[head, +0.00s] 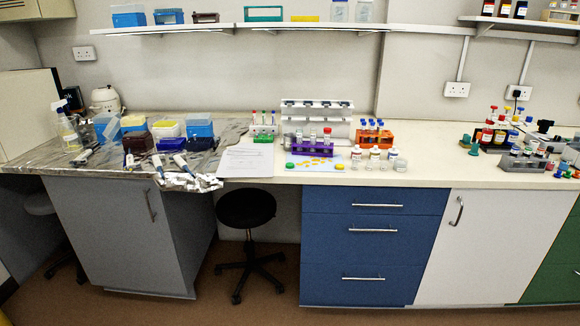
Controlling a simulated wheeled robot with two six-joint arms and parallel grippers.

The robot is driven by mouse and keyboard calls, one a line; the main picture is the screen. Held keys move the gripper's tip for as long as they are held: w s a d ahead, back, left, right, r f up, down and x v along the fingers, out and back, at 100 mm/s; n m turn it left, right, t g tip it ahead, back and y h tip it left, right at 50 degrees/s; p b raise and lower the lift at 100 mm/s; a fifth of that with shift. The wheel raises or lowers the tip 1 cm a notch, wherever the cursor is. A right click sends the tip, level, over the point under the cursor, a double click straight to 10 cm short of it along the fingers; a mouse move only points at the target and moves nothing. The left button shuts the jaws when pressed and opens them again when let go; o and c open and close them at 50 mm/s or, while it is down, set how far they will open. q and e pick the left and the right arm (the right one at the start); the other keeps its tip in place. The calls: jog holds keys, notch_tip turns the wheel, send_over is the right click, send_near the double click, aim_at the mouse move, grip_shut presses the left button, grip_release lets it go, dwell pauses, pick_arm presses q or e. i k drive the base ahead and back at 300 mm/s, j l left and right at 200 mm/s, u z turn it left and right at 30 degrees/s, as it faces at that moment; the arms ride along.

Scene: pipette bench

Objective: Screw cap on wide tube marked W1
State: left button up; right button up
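A purple rack (313,147) stands on the white bench and holds several wide tubes. One tube in it has a red cap (327,131); the others look uncapped, though they are small in view. The W1 marking is too small to read, so I cannot tell which tube it is on. Neither of my grippers is in view.
An orange rack (375,139) of blue-capped tubes and several small bottles (374,158) stand to the right. A white pipette stand (317,108) is behind. A paper sheet (245,162) lies to the left. A black stool (246,209) stands before the bench.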

aim_at(299, 132)
jog(key=i+l+u, duration=0.2)
jog(key=i+l, duration=0.2)
jog(key=i, duration=0.15)
jog(key=i+l+u, duration=0.2)
jog(key=i+l, duration=0.25)
jog(key=i+l+u, duration=0.2)
jog(key=i+l, duration=0.3)
jog(key=i+l+u, duration=0.25)
jog(key=i+l, duration=0.2)
jog(key=l, duration=0.25)
